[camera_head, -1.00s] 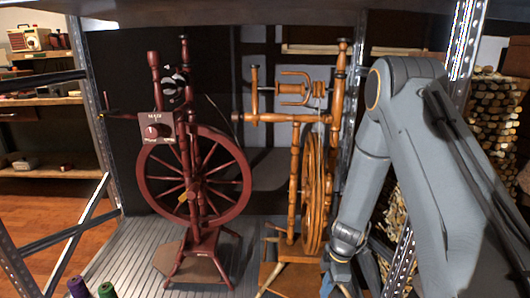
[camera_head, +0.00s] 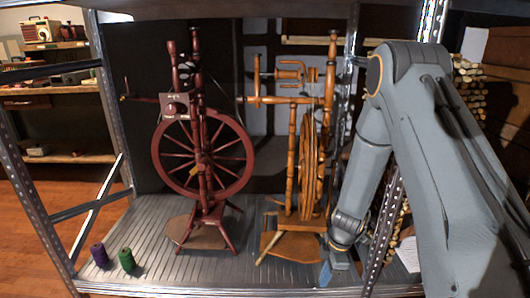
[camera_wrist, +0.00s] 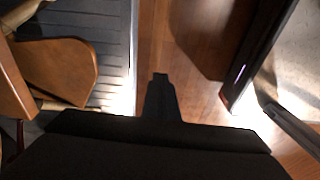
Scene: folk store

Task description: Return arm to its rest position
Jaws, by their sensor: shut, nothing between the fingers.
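My arm comes down on the right in the head view, bent at its elbow. Its lower end reaches the front right of the metal shelf (camera_head: 160,265), beside the wooden spinning wheel (camera_head: 308,165). The fingertips are not clear in the head view. In the wrist view my gripper (camera_wrist: 158,80) is shut, with its dark fingers together and nothing between them. It points down over the wooden floor (camera_wrist: 185,60), just right of the shelf's edge. The wooden wheel's base (camera_wrist: 60,70) shows at the left of that view.
A dark red spinning wheel (camera_head: 205,150) stands left of the wooden one. A purple spool (camera_head: 99,255) and a green spool (camera_head: 127,260) stand at the front left. Metal posts bound the shelf, one close to my arm. Open floor (camera_head: 30,250) lies at the left.

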